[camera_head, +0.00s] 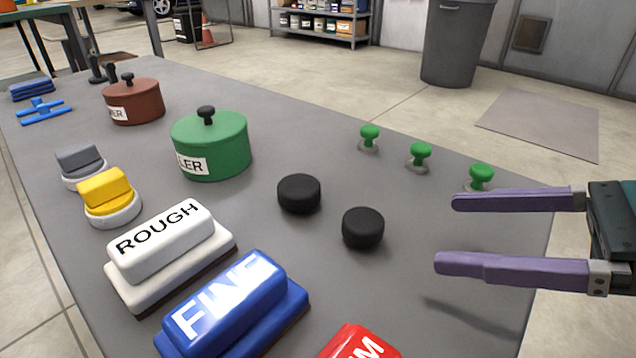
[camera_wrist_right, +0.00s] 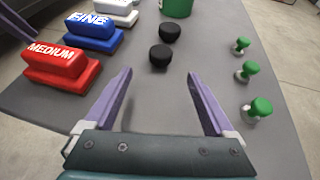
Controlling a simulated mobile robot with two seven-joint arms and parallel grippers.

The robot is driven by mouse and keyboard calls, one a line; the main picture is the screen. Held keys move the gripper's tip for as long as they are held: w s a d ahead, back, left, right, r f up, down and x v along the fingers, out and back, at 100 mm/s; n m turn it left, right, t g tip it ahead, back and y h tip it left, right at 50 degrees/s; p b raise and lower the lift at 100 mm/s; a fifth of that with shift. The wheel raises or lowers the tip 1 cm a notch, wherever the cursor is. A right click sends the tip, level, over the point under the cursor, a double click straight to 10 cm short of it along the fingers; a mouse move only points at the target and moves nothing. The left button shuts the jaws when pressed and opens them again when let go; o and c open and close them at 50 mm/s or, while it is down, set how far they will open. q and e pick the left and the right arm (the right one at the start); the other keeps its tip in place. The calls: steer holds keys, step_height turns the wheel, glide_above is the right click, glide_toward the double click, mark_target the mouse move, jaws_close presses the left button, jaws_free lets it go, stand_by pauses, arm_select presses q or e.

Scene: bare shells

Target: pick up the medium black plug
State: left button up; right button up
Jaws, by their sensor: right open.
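Two round black plugs lie on the grey table. One plug (camera_head: 299,194) is nearer the green pot and looks slightly wider; it also shows in the right wrist view (camera_wrist_right: 170,32). The other plug (camera_head: 362,228) is closer to my right gripper and shows in the right wrist view (camera_wrist_right: 160,57). I cannot tell for sure which is the medium one. My right gripper (camera_head: 445,232) is open and empty, above the table to the right of both plugs. In the right wrist view, its purple fingers (camera_wrist_right: 159,73) point towards the nearer plug.
A green pot (camera_head: 210,147) and a brown pot (camera_head: 132,104) stand behind. White ROUGH (camera_head: 170,255), blue FINE (camera_head: 232,305) and red MEDIUM (camera_wrist_right: 60,68) blocks sit to one side. Three green knobs (camera_head: 420,155) line the right edge. The table between gripper and plugs is clear.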

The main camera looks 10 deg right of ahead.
mark_target(371, 221)
steer(key=x, duration=0.6)
steer(key=b+x, duration=0.1)
steer(key=x, duration=0.2)
steer(key=shift+w+a+r, duration=0.2)
steer(key=shift+w, duration=0.1)
steer(key=shift+d, duration=0.1)
steer(key=shift+c, duration=0.3)
jaws_close()
